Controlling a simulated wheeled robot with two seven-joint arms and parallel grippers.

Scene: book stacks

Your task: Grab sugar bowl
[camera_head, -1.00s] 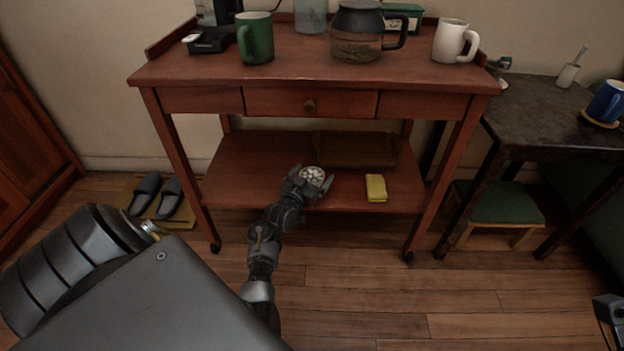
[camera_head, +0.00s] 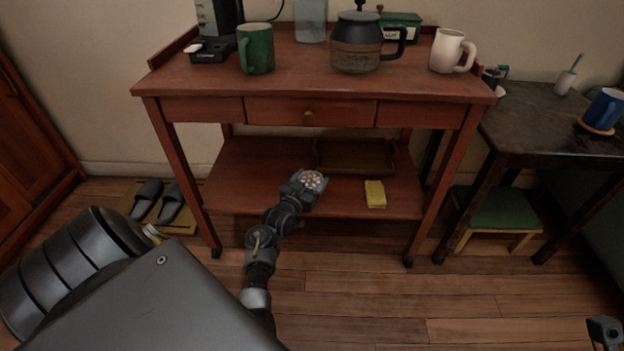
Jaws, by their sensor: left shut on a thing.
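The sugar bowl (camera_head: 313,180) is a small round bowl filled with whitish lumps, over the front part of the cart's lower shelf. My left gripper (camera_head: 312,187) reaches in from the front and is shut on the bowl, with its fingers at the bowl's sides. The gripper hides most of the bowl's body, so I cannot tell whether the bowl touches the shelf. Only a small dark part of my right arm or gripper (camera_head: 604,330) shows at the lower right edge, and its fingers do not show.
The lower shelf (camera_head: 245,180) also holds a yellow sponge (camera_head: 375,194) right of the bowl and a brown tray (camera_head: 355,156) behind. The cart's top (camera_head: 200,82) with drawers overhangs it. A green-topped stool (camera_head: 497,207) and slippers (camera_head: 171,202) stand at the sides.

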